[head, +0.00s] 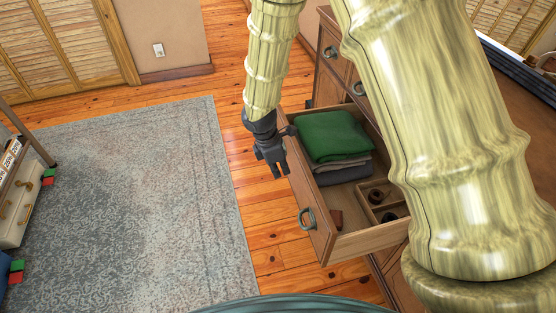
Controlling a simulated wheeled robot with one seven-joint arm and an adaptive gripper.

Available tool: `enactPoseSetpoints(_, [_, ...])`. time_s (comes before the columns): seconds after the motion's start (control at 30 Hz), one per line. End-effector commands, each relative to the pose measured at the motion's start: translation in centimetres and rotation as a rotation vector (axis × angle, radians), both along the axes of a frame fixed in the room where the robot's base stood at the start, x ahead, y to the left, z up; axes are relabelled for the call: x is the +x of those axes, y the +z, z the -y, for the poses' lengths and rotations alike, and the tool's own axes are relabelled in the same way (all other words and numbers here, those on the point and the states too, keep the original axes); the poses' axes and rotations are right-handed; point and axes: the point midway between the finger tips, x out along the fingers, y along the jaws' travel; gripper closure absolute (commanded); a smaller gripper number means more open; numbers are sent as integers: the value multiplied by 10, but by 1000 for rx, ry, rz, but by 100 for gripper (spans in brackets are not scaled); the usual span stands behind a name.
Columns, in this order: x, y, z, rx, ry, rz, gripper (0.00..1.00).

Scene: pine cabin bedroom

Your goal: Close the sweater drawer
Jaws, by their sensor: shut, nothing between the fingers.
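The sweater drawer (374,241) is pulled out of a brown wooden dresser (331,68), right of centre in the head view. Inside it lie a folded green sweater (333,134) and grey folded cloth (345,177) beneath. A small divided section at its near end holds little dark items (378,196). The drawer's front faces left and carries a dark ring handle (307,218). My gripper (272,170) is shut and empty, pointing down, to the left of the drawer front near its far end. I cannot tell whether it touches the front. My arm hides part of the dresser.
A grey-blue patterned rug (150,200) covers the floor to the left, with a strip of bare wood floor (262,215) beside the drawer. A white drawer unit (18,205) and coloured blocks (48,176) are at the far left. Louvred doors (70,45) stand behind.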

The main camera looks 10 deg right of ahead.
Motion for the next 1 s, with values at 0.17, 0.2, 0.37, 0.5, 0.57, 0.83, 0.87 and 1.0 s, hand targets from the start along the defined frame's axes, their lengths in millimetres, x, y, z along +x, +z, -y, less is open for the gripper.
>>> enactPoseSetpoints(0.17, [1,-21,12,0,-2,1,100])
enactPoseSetpoints(0.2, [1,-20,18,1,-4,2,100])
enactPoseSetpoints(0.37, [1,-20,36,1,-3,2,100])
enactPoseSetpoints(0.5, [1,-21,44,1,-2,1,100])
enactPoseSetpoints(0.57, [1,-21,46,1,-1,1,100])
enactPoseSetpoints(0.83, [1,-21,47,0,-2,1,100])
enactPoseSetpoints(0.87, [1,-21,47,0,-2,1,100])
enactPoseSetpoints(1.0, [1,-20,49,0,-2,1,100])
